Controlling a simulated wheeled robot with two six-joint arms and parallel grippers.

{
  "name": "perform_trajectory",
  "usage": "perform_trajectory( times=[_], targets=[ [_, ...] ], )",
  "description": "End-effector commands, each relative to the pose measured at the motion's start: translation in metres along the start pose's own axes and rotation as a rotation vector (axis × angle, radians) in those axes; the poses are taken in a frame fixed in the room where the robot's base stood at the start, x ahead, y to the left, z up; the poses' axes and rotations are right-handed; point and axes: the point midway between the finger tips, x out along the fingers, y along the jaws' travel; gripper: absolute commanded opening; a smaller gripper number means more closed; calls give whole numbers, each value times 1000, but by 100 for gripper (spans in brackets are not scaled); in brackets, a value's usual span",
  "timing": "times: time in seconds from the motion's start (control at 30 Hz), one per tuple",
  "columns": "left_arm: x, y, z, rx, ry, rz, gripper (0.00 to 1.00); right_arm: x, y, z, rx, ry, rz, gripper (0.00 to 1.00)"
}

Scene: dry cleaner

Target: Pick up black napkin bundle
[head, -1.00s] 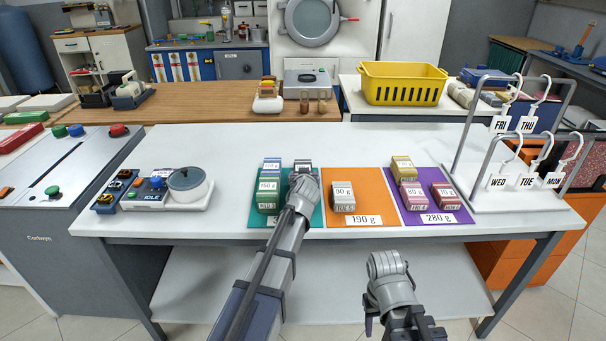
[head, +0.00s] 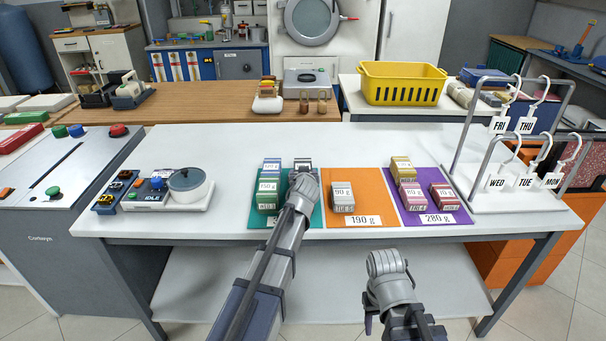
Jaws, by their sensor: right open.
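A dark, black-looking napkin bundle with a pale label (head: 303,164) sits at the back right of the teal mat (head: 257,220). It is partly covered by my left arm. My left gripper (head: 303,174) is at this bundle, over the mat; its fingers are hidden behind the wrist, so I cannot tell whether it touches or grips it. My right gripper (head: 400,318) is low in front of the table's front edge, open, apart from the bundles; nothing shows in it.
Green bundles (head: 268,196) stand left of my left wrist on the teal mat. A grey bundle (head: 343,196) is on the orange mat (head: 365,208); several bundles stand on the purple mat (head: 432,229). A scale (head: 190,185) is at left, a hanger rack (head: 520,195) at right. The table's left middle is clear.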

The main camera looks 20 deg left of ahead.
Motion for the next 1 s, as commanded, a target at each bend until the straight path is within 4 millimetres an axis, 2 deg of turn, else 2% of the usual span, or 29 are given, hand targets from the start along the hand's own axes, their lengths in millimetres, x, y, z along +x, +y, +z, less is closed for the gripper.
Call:
perform_trajectory(
  times=[0.4,0.6,1.0],
  targets=[
    [-24,0,-59,0,0,0,18,-63,6,4,0,0,0,50],
    [-34,0,-82,0,1,0,18,-88,8,5,1,0,0,50],
    [-35,0,-85,0,1,0,18,-91,9,5,1,0,0,50]
  ],
)
